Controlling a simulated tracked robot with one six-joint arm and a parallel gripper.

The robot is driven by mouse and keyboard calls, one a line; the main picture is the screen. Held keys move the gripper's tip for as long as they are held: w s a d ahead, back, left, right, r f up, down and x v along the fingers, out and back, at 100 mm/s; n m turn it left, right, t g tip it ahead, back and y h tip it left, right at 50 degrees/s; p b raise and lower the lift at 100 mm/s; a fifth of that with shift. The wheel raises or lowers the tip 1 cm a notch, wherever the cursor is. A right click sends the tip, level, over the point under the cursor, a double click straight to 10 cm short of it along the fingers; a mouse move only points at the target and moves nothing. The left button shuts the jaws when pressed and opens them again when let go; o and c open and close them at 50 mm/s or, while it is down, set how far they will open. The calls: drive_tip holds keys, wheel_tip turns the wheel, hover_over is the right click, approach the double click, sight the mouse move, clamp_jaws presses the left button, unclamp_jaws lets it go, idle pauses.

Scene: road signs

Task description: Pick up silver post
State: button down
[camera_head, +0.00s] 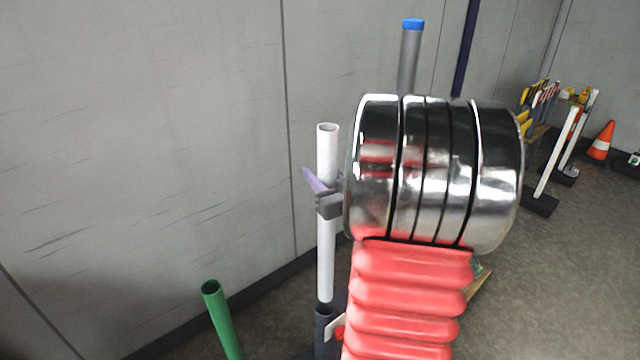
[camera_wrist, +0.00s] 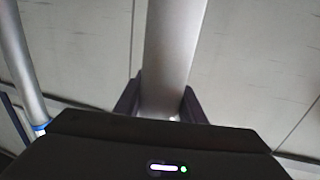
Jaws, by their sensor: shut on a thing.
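A pale silver-white post (camera_head: 327,255) stands upright left of centre in the head view, its open top end showing and its lower end at a dark sleeve. My gripper (camera_head: 326,196), with a purple finger, is shut around its upper part. In the wrist view the same post (camera_wrist: 172,45) looks grey and runs between the two dark fingers of my gripper (camera_wrist: 160,100). A grey post with a blue cap (camera_head: 409,62) rises behind my arm; its lower part is hidden.
A green post (camera_head: 223,325) leans at the lower left, and a dark blue post (camera_head: 466,45) stands behind. A grey wall (camera_head: 140,150) is close behind the posts. Barriers and an orange cone (camera_head: 600,141) stand at the far right. The floor (camera_head: 570,280) at right is clear.

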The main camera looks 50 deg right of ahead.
drive_tip(key=shift+r, duration=0.35)
idle(0.5)
drive_tip(key=w+a+f+n+y, duration=0.1)
drive_tip(key=w+a+f+y, duration=0.15)
drive_tip(key=w+a, duration=0.5)
drive_tip(key=w+a+f+n+y, duration=0.1)
drive_tip(key=w+a+f, duration=0.3)
drive_tip(key=a, duration=0.6)
drive_tip(key=w+a+f+y, duration=0.1)
drive_tip(key=w+a+f, duration=0.1)
drive_tip(key=a, duration=0.8)
drive_tip(key=w+a+f+n+y, duration=0.1)
drive_tip(key=w+a+f, duration=0.1)
drive_tip(key=a, duration=0.8)
drive_tip(key=shift+w+a+f+n+t, duration=0.2)
drive_tip(key=shift+a+f+n+t, duration=0.15)
drive_tip(key=shift+f, duration=0.55)
drive_tip(key=shift+s, duration=0.1)
